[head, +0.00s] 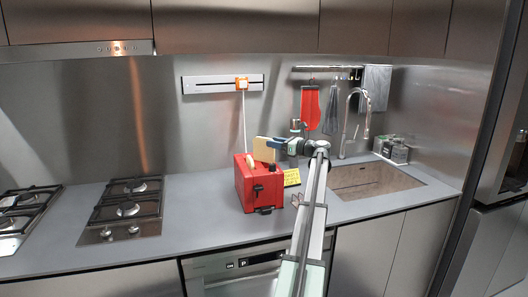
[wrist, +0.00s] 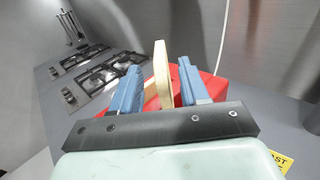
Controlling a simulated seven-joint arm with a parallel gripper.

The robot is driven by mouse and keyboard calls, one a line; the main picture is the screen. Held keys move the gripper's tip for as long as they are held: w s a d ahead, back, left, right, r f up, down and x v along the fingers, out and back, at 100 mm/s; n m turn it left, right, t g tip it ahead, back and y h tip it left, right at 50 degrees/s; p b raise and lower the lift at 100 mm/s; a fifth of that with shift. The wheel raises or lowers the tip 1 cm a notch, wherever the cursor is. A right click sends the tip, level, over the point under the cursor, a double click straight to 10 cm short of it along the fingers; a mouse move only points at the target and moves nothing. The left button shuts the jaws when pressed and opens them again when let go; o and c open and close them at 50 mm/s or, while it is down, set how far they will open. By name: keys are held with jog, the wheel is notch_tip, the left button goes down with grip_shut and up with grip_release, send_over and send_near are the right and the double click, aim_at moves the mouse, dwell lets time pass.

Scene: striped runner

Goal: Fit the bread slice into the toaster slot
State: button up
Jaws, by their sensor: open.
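The red toaster (head: 246,190) stands on the grey counter, and part of it shows behind the fingers in the wrist view (wrist: 212,86). The tan bread slice (head: 262,152) stands upright at the toaster's top; how deep it sits in a slot is hard to tell. My gripper (head: 275,143) is at the slice's upper right side. In the wrist view the slice (wrist: 162,72) stands between the two blue fingers of my gripper (wrist: 160,68), with gaps on both sides, so the gripper is open around it. The slice's lower end is hidden there.
A yellow note (head: 292,178) lies right of the toaster. A white cord (head: 244,120) runs up to an orange plug (head: 241,83) on the wall rail. The sink (head: 370,180) is to the right, gas burners (head: 127,208) to the left. The counter between burners and toaster is clear.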

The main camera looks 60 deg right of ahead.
aim_at(264, 150)
jog(key=shift+w+d, duration=0.1)
jog(key=shift+w, duration=2.5)
grip_shut()
